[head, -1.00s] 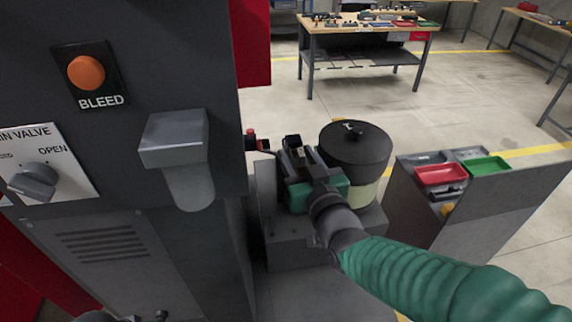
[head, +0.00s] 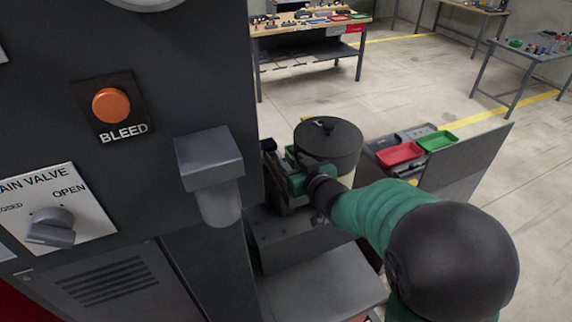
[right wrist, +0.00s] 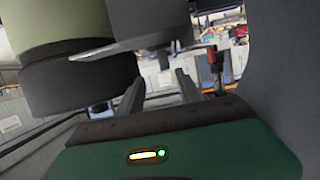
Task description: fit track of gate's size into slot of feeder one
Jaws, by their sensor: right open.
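The bowl feeder (head: 328,145), a round drum with a dark lid and knob, stands on a grey base (head: 290,238) beyond the cabinet. In the right wrist view its pale body and dark lid (right wrist: 75,85) fill the upper left. My right gripper (head: 272,160) is beside the feeder's left side, its tips partly hidden by the cabinet. In the right wrist view the fingers (right wrist: 160,82) are apart, with nothing seen held between them. A dark block (right wrist: 150,22) lies beyond the fingertips. I cannot make out a track, gate or slot. My left gripper is not in view.
The dark cabinet (head: 100,45) with a BLEED button (head: 111,105), valve knob (head: 52,226) and protruding grey spout (head: 208,160) stands close on the left. Red (head: 400,153) and green (head: 437,141) trays sit on the stand at right. A red-tipped part (right wrist: 212,58) is near the fingers.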

